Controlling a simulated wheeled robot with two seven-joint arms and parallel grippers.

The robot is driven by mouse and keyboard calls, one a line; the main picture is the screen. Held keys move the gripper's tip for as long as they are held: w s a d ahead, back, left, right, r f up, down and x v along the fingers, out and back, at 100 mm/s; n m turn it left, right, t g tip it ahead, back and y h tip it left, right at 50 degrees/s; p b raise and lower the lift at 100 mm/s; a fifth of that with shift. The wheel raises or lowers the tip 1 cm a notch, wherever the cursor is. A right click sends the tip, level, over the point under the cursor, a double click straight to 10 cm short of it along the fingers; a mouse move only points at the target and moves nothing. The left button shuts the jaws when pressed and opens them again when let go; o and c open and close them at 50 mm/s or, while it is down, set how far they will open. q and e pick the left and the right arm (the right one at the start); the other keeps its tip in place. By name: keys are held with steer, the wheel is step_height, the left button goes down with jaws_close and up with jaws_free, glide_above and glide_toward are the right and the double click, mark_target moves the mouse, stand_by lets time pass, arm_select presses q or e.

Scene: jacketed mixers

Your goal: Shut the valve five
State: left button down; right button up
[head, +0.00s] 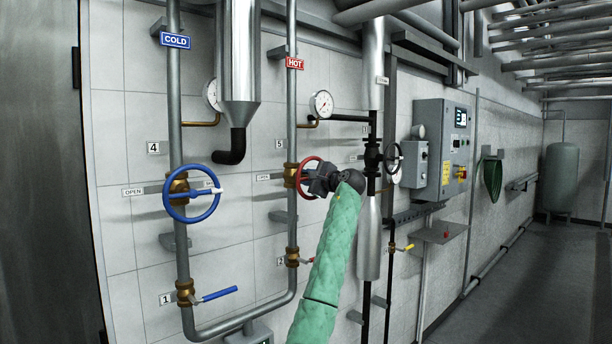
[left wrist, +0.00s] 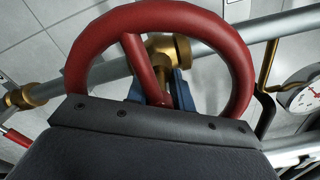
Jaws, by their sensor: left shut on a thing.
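Valve five is a red handwheel (head: 301,167) with a brass body (head: 290,176) on the HOT pipe, below the plate marked 5 (head: 280,143). My left gripper (head: 320,181) is at the wheel's right side, shut on it. In the left wrist view the red wheel (left wrist: 235,62) fills the top, with one spoke running toward the hub. The blue fingers of my left gripper (left wrist: 158,95) show inside the ring, beside the spoke. The dark gripper body hides the wheel's near part, so the exact grip point is hidden. My right gripper is not in view.
A blue handwheel (head: 171,206) stands left on the COLD pipe, near plate 4. Below are a blue lever (head: 219,294) and a red lever (head: 307,261). A black handwheel (head: 393,157) and a grey control box (head: 441,150) are to the right. Floor at right is clear.

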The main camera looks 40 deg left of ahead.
arm_select(q)
steer(key=shift+m, duration=0.5)
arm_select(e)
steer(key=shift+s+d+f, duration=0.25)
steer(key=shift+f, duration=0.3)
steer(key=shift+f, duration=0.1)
arm_select(q)
steer(key=c, duration=1.3)
jaws_free()
steer(key=shift+c, duration=0.2)
steer(key=shift+d+f, duration=0.1)
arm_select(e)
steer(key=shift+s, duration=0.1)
arm_select(q)
steer(key=shift+d, duration=0.3)
steer(key=d+b, duration=0.3)
steer(key=d, duration=0.4)
steer(key=shift+s, duration=0.3)
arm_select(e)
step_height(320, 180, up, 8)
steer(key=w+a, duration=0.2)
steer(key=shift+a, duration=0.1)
